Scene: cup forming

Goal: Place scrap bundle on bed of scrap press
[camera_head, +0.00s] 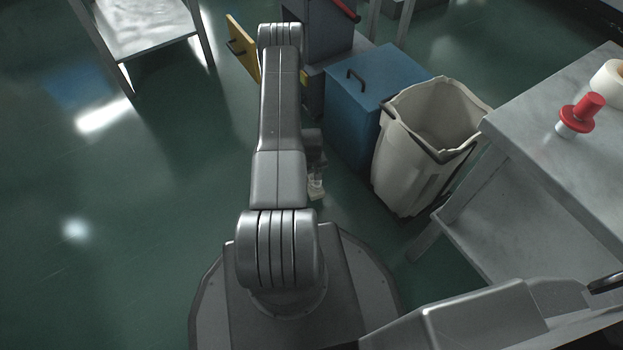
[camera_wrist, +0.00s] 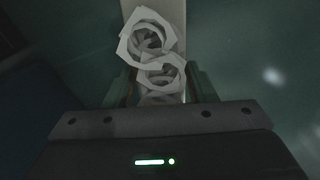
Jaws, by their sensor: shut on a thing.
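In the wrist view my gripper (camera_wrist: 160,84) is shut on the scrap bundle (camera_wrist: 148,42). The bundle is a cluster of pale grey curled strips, and it sticks out past the fingers. A small pale piece shows beside my arm in the head view; I cannot tell whether it is the bundle. My arm hides most of the gripper there. A dark grey cabinet-like machine (camera_head: 318,38) with an open yellow door (camera_head: 243,48) and a red handle (camera_head: 346,9) stands at the top. It may be the scrap press; its bed cannot be made out.
A blue box (camera_head: 352,110) with a black handle stands beside the machine. A beige bin (camera_head: 405,165) is to its right. A grey table (camera_head: 545,150) at the right bears a red-capped object (camera_head: 581,112) and a white roll (camera_head: 610,82). Green floor (camera_head: 130,200) is clear at left.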

